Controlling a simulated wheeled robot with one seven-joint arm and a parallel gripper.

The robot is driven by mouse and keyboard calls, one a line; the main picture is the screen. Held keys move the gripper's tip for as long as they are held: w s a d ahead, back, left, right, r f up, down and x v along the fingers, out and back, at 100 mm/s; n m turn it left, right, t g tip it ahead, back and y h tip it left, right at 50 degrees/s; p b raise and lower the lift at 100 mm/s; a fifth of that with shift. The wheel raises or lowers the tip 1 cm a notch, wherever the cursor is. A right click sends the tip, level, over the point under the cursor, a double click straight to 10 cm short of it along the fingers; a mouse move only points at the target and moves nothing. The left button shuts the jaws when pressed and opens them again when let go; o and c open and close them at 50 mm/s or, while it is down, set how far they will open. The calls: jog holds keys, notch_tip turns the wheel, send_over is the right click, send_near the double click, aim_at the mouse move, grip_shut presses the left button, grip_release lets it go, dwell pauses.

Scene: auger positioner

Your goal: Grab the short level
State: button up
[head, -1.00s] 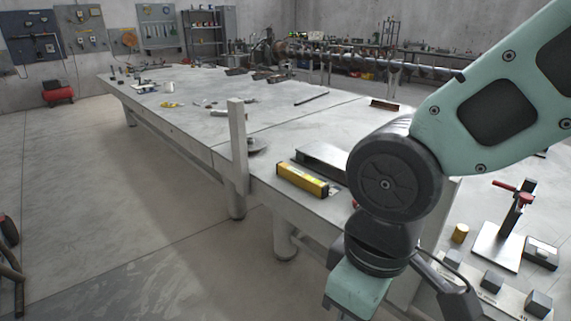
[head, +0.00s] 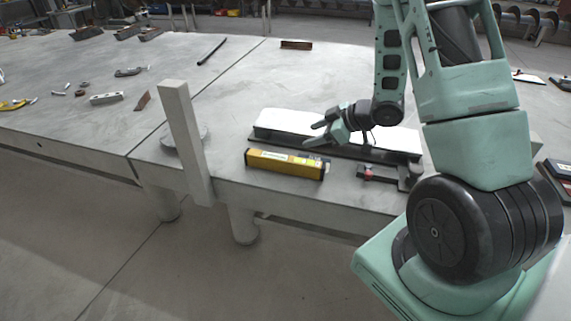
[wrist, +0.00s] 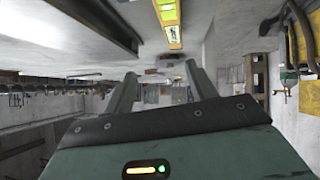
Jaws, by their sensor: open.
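The short level, a yellow bar with dark ends and a pale label (head: 285,164), lies near the front edge of the grey table (head: 230,110) in the head view. It also shows at the top of the wrist view (wrist: 170,20), which looks upside down. My gripper (head: 313,134) is open and empty. It hangs above the table, just behind and right of the level in the head view, pointing left. In the wrist view both fingers (wrist: 161,70) are spread with nothing between them. The level is outside them and apart from them.
An upright grey post (head: 185,140) stands at the table edge left of the level, with a round disc (head: 184,138) behind it. A long metal beam (head: 270,133) lies behind the level. Small tools lie farther left.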

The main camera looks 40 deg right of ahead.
jog(key=s+d+f+y, duration=0.1)
jog(key=s+d+y, duration=0.1)
jog(key=s+d, duration=0.3)
jog(key=p, duration=0.2)
send_near(287, 158)
jog(key=w+a+f, duration=0.1)
jog(key=w+a, duration=0.1)
jog(key=shift+w+a+f+y, duration=0.15)
jog(key=shift+w+f+y, duration=0.1)
jog(key=shift+f+y, duration=0.1)
jog(key=shift+d+f+p+x, duration=0.15)
jog(key=shift+p+x, duration=0.15)
jog(key=shift+x, duration=1.15)
jog(key=shift+d+f+p+x, duration=0.15)
jog(key=shift+p+x, duration=0.1)
jog(key=shift+x, duration=1.2)
jog(key=c, duration=1.2)
